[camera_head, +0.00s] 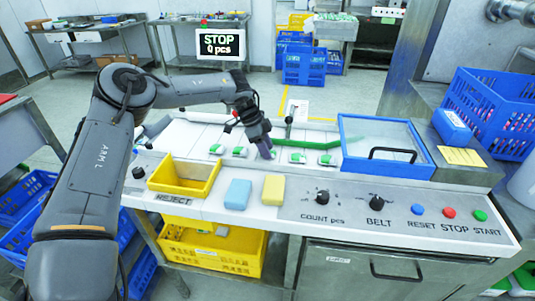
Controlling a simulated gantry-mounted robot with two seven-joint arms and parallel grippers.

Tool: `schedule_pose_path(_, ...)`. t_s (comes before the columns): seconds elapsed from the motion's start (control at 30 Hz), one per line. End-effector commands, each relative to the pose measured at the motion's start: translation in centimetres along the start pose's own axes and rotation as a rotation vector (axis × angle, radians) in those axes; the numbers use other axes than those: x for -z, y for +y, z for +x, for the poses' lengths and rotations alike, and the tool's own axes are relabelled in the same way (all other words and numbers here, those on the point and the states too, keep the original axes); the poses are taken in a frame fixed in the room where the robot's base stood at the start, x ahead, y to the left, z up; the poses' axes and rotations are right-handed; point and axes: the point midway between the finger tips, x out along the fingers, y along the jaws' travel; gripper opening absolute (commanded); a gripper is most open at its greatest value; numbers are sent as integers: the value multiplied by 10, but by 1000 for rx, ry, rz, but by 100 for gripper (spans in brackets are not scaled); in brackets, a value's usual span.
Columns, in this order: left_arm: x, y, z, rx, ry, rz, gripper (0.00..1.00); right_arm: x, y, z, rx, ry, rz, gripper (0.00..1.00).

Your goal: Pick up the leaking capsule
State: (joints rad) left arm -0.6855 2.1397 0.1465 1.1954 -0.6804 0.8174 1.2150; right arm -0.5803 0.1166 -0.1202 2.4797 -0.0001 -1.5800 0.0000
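My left arm comes in from the left, and its gripper (266,151) points down over the white belt (185,138). The fingertips are at the row of small white capsules with green parts, close to a spot between its neighbours. The fingers look close together, but the view is too small to show whether they are open or shut on a capsule. Other capsules sit to its left (239,152) and right (297,158), with further ones at the row's ends (216,149) (326,160). I cannot tell which capsule leaks. My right gripper is not in view.
A yellow reject bin (184,190), a blue sponge (238,194) and a yellow sponge (273,190) are on the front ledge. A blue-framed clear cover (385,130) stands right of the row. Knobs and buttons (448,212) line the front panel. A display (219,44) reads "STOP 0 pcs".

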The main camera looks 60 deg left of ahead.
Motion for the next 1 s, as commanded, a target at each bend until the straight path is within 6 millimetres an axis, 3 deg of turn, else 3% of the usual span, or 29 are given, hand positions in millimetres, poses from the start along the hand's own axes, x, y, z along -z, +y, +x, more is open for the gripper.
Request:
schedule_pose_path(0.03,0,0,0,0,0,0,38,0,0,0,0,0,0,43)
schedule_pose_path(0.2,0,0,0,0,0,0,15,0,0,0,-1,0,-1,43)
schedule_pose_path(0.53,1,0,-3,0,0,0,15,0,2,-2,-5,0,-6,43)
schedule_pose_path(0.77,13,0,-31,2,2,1,15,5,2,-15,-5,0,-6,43)
schedule_pose_path(0.83,19,-1,-44,3,1,0,15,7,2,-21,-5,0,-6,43)
schedule_pose_path(1.0,55,15,-47,-1,0,4,15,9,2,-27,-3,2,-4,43)
